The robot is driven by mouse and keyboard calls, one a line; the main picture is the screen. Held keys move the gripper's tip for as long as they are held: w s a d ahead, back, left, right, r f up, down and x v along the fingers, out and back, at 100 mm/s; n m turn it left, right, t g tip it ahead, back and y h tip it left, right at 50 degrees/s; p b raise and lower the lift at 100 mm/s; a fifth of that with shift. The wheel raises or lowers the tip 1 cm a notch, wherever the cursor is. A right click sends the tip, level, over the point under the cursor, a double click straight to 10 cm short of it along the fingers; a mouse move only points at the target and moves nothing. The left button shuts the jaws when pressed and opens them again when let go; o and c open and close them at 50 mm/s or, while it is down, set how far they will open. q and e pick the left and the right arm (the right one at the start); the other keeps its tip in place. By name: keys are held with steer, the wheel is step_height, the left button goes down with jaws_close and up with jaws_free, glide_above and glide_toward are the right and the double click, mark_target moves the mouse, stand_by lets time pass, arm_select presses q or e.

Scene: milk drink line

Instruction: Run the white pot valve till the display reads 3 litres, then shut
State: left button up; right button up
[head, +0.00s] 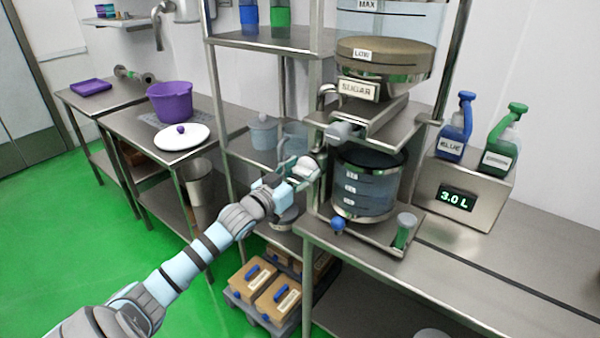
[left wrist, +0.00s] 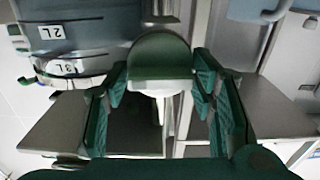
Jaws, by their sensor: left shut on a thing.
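The display (head: 457,199) on the steel box reads 3.0 L. A clear measuring pot (head: 365,203) with litre labels stands beneath the sugar hopper; liquid inside is hard to make out. Its 2L and 3L labels also show upside down in the left wrist view (left wrist: 60,50). My left gripper (head: 308,168) is beside the pot's left edge at the rack post. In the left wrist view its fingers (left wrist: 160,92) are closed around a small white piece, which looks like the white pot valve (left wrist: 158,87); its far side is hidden. My right gripper is out of view.
Blue (head: 457,127) and green (head: 502,137) spray bottles stand on the display box. A purple bowl (head: 171,102) is on the left table. The right counter (head: 530,240) is clear.

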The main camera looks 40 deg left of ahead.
mark_target(301, 170)
arm_select(q)
steer(key=shift+f+m, duration=0.1)
steer(key=shift+m, duration=0.2)
steer(key=o, duration=1)
steer(key=shift+r, duration=0.2)
step_height(301, 170, up, 10)
steer(key=shift+f, duration=0.15)
